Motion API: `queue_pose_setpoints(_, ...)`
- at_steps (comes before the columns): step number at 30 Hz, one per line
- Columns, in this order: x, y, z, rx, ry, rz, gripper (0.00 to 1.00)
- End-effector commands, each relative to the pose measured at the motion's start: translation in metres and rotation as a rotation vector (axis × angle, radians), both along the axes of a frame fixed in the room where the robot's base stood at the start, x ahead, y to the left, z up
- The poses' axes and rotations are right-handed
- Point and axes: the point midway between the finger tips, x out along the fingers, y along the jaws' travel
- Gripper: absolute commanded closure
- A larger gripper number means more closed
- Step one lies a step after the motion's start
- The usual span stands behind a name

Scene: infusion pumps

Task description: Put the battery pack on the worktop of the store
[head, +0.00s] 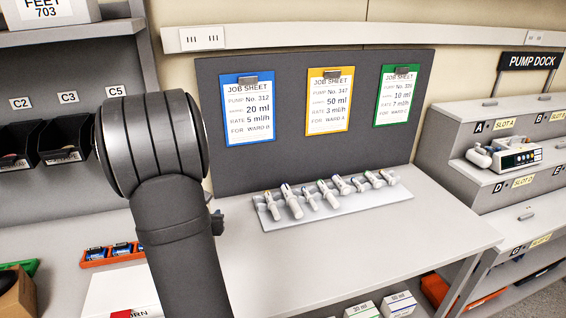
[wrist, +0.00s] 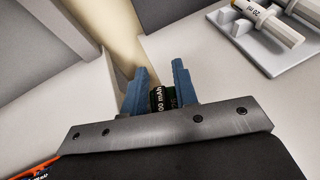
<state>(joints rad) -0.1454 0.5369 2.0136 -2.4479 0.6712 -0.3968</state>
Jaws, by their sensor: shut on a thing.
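The battery pack (wrist: 162,98), dark with white "mAh" lettering, is between the two blue fingers of my gripper (wrist: 160,85) in the wrist view. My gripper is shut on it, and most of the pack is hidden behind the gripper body. A pale worktop (wrist: 225,88) lies beyond the fingers; I cannot tell whether the pack touches it. In the head view the light grey worktop (head: 345,262) runs across the middle. There my arm hides the gripper and the pack.
A rack of syringes (head: 325,205) stands at the worktop's back and shows top right in the wrist view (wrist: 284,30). An orange tray (head: 96,263) with blue packs lies left of my arm. Dark bins (head: 64,145) hang at left. The worktop's front middle is clear.

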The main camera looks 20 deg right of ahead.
Motion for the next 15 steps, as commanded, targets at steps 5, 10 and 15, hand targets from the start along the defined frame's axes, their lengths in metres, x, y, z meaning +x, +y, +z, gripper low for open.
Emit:
queue_pose_setpoints(5,-0.001,-0.007,0.001,0.0,-0.001,-0.013,1.0)
queue_pose_setpoints(10,-0.009,-0.051,0.007,0.0,-0.001,-0.088,1.0)
queue_pose_setpoints(15,-0.03,-0.123,0.016,0.0,-0.001,-0.216,1.0)
